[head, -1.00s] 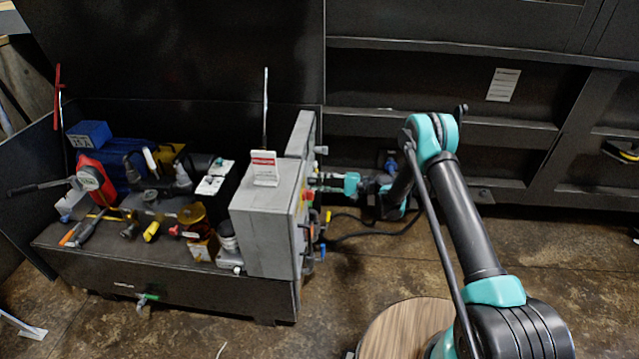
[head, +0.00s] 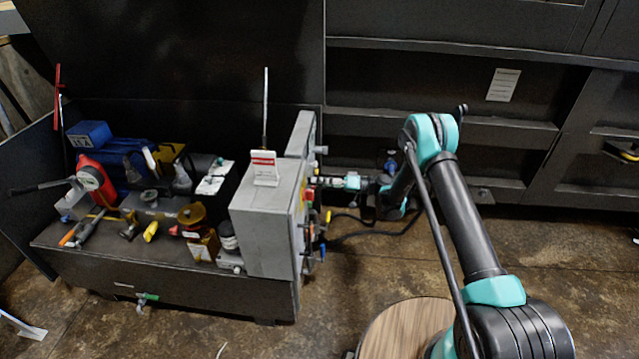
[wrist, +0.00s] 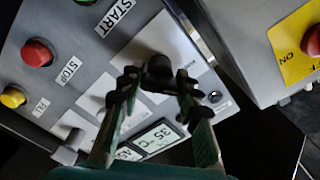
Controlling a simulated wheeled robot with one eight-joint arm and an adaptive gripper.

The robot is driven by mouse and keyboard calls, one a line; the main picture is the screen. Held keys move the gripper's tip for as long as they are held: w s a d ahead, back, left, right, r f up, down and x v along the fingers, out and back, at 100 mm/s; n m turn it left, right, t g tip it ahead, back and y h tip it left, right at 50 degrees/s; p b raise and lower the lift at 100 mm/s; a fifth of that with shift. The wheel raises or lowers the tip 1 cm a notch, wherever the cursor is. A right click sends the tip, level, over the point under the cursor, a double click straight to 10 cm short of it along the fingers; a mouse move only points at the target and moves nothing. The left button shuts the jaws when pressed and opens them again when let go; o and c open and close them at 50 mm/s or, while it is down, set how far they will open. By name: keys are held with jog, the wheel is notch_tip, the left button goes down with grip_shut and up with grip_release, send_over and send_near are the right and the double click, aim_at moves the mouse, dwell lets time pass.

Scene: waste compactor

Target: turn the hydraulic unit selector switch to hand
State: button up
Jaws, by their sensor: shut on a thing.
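The selector switch is a dark round knob (wrist: 159,67) on a white label plate on the grey control panel, upper middle of the wrist view. My gripper (wrist: 158,80) has its two dark fingertips on either side of this knob and is shut on it. The fingers partly cover the plate, so the position lettering and the knob's pointer cannot be read. In the head view, my gripper (head: 320,181) is at the right-hand face of the grey control box (head: 264,228). The knob is hidden there.
Near the knob are a red STOP button (wrist: 37,53), a yellow button (wrist: 13,97) and a small display (wrist: 160,138). A red button on a yellow plate (wrist: 298,52) is on the neighbouring box.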

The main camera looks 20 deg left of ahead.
jog(key=shift+n, duration=1)
jog(key=o, duration=1.2)
jog(key=shift+c, duration=0.2)
jog(key=v, duration=1.2)
jog(key=shift+w+r, duration=0.1)
